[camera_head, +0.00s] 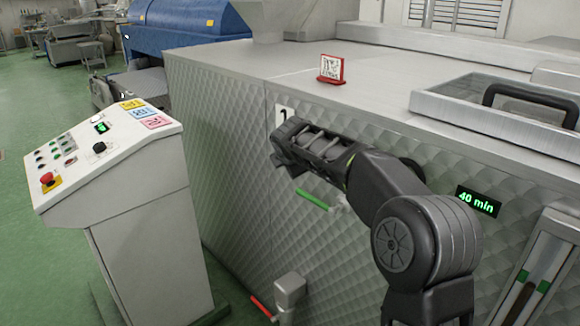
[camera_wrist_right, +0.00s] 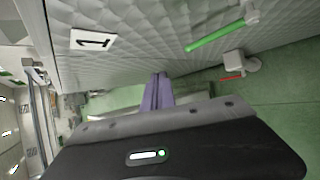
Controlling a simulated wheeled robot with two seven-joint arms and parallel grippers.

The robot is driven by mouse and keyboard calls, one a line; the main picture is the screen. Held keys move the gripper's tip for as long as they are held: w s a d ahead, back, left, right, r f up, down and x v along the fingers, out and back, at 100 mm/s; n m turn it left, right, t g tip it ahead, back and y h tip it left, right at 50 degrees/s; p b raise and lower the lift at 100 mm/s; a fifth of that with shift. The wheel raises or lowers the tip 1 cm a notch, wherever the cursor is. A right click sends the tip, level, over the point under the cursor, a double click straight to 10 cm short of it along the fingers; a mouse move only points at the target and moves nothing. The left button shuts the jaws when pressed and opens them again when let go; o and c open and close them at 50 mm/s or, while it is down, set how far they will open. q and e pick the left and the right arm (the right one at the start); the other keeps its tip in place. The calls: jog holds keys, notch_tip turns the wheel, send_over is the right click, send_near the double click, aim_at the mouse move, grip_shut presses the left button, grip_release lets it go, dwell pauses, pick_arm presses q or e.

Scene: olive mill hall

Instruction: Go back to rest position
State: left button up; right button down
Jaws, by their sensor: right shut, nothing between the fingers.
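My right arm comes in from the lower right in the head view and reaches in front of the quilted metal tank. My right gripper (camera_head: 280,153) is at the far end of that arm, close to the tank's front wall and just below the plate marked 1 (camera_head: 281,115). In the right wrist view its two purple-grey fingers (camera_wrist_right: 159,80) are together with nothing between them. The green valve handle (camera_head: 315,201) is below and to the right of the gripper, apart from it. My left gripper is in neither view.
The tank (camera_head: 232,130) fills the middle and right. A control console (camera_head: 150,240) with a red button stands to the left. A red-handled valve (camera_head: 262,307) sits low on the tank. A red-framed card (camera_head: 331,69) and a lidded hatch (camera_head: 470,115) are on top. Green floor is free at far left.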

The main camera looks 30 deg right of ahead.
dwell(0.4)
jog(key=a+f+m+y, duration=0.4)
jog(key=a+f+m, duration=0.3)
jog(key=a+f, duration=0.45)
jog(key=s+a+f+m+g+y, duration=0.1)
jog(key=s+a+f+m, duration=0.3)
jog(key=f, duration=0.4)
jog(key=s+a+f+m+g+y, duration=0.15)
jog(key=s+a+f, duration=0.3)
jog(key=f, duration=0.45)
jog(key=s+a+f+m+g, duration=0.1)
jog(key=s+a+f+m, duration=0.2)
jog(key=s+f, duration=0.4)
jog(key=s+a+f+m+g, duration=0.1)
jog(key=s+a+f+m, duration=0.15)
jog(key=s+f, duration=0.45)
jog(key=s+a+f+m+g, duration=0.1)
jog(key=s+f+g, duration=0.1)
jog(key=s, duration=0.9)
jog(key=s+a+f+m+g+y, duration=0.1)
jog(key=s+f, duration=0.3)
jog(key=s, duration=0.7)
jog(key=shift+a+f+m+g, duration=0.2)
jog(key=shift+a+m+g, duration=0.2)
jog(key=shift+g, duration=0.25)
jog(key=shift+y, duration=0.25)
